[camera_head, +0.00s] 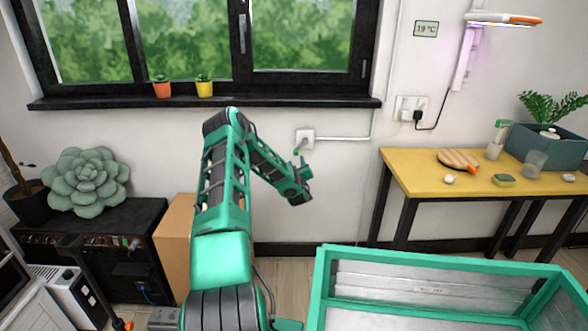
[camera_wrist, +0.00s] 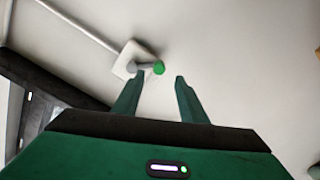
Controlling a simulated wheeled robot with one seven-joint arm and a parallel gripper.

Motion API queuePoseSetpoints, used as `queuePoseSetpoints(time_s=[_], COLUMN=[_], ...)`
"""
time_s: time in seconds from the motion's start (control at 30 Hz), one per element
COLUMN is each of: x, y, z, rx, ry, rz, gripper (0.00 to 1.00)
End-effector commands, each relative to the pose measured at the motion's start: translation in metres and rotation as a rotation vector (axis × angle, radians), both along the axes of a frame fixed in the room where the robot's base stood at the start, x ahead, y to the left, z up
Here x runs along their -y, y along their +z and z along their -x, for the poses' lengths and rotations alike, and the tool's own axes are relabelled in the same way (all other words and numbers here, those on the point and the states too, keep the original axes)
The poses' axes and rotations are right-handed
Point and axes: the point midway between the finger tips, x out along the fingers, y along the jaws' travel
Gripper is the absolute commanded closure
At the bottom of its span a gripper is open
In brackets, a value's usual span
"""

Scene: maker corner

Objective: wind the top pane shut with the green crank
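The crank is a white wall box (camera_head: 305,135) with a short grey arm and a green knob (camera_head: 296,151), on the wall below the window sill. In the wrist view the crank's white box (camera_wrist: 132,58) is at upper middle and its green knob (camera_wrist: 158,68) is just beyond the fingertips, between their lines. My gripper (camera_wrist: 159,80) is open and empty, pointing at the knob; I see no contact. In the head view my gripper (camera_head: 303,172) is just below the crank. The window (camera_head: 247,45) shows its lower part; no separate top pane is in view.
Potted plants (camera_head: 205,87) stand on the dark sill (camera_head: 280,101) above. A pale conduit (camera_head: 345,138) runs right from the crank box. A yellow table (camera_head: 410,168) stands to the right, and a green-framed box (camera_head: 330,262) is in front. The wall around the crank is clear.

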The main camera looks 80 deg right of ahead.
Motion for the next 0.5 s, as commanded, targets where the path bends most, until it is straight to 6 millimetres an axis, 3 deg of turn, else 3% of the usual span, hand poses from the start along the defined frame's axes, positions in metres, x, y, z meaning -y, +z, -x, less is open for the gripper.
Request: queuePoseSetpoints(time_s=[0.2, 0.5], x=[-0.029, -0.038], y=[-0.001, -0.001], z=[0.004, 0.005], rx=[0.000, 0.000], ry=[0.001, 0.001], rz=[-0.002, 0.000], gripper=[0.61, 0.61])
